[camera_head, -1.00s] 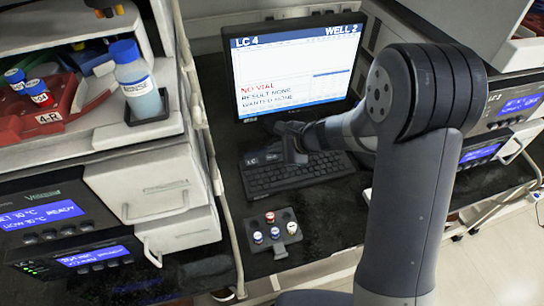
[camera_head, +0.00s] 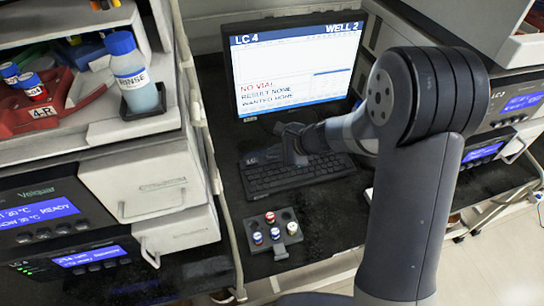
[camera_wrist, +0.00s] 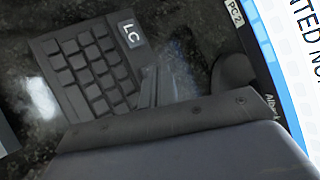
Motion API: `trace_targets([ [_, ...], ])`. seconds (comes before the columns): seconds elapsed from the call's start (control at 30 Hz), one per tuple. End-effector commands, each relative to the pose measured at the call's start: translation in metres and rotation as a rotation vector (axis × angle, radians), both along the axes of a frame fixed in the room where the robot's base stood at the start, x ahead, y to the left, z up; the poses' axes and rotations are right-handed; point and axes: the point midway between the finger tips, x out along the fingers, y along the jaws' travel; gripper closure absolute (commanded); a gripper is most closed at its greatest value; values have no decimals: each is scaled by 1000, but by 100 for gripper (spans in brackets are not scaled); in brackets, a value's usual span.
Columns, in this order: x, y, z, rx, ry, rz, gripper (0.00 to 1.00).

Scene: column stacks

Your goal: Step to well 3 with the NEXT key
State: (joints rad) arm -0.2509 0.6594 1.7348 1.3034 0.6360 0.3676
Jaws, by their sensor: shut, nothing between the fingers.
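The monitor (camera_head: 290,72) reads "LC 4" and "WELL 2" in its blue header, with "NO VIAL" in red, "RESULT NONE" and "WANTED NONE" below. The dark keyboard (camera_head: 295,180) lies in front of it; my gripper (camera_head: 295,152) is over its back edge, shut and empty. In the wrist view, part of the keyboard (camera_wrist: 85,68) shows dark keys and a label reading "LC". My gripper (camera_wrist: 160,88) is beside that label; whether it touches a key I cannot tell. No key marked NEXT is legible.
A vial rack (camera_head: 271,234) with several vials stands in front of the keyboard. At left are a RINSE bottle (camera_head: 134,76) and a red tray (camera_head: 45,108) on a white instrument. Another instrument (camera_head: 490,150) stands at right. Dark bench is clear beside the rack.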

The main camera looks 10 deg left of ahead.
Motion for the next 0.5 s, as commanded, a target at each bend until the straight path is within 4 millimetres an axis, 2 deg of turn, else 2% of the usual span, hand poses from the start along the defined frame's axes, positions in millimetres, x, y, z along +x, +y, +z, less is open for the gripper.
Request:
trace_targets([
  [0.5, 0, 0, -6, 0, 0, 0, 100],
])
